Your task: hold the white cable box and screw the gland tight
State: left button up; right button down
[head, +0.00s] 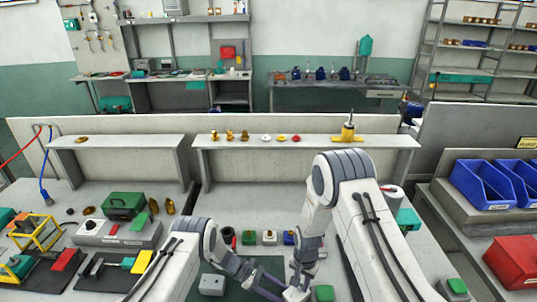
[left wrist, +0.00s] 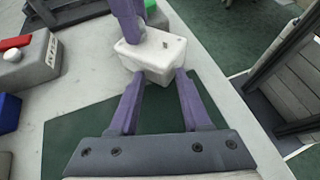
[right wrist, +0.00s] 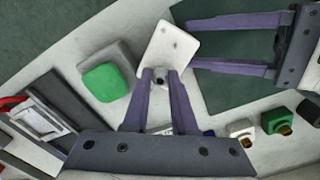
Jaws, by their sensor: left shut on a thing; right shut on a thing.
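The white cable box (left wrist: 150,52) is held between the fingertips of my left gripper (left wrist: 159,73); it also shows in the right wrist view (right wrist: 165,42). My left gripper reaches it from the right in that view and is shut on its sides. My right gripper (right wrist: 161,76) is shut on the grey gland (right wrist: 160,75) at one face of the box. The fingers hide most of the gland, so I cannot tell how deep it sits.
A grey box with a green top (right wrist: 105,77) stands close to my right gripper. Small coloured blocks (head: 269,237) stand behind. A dark green mat (left wrist: 75,130) lies below.

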jog(key=m, duration=1.1)
jog(key=shift+m, duration=0.4)
jog(key=m, duration=1.2)
jog(key=shift+f+m, duration=0.1)
jog(key=shift+m, duration=0.2)
jog(key=c, duration=0.8)
grip_release()
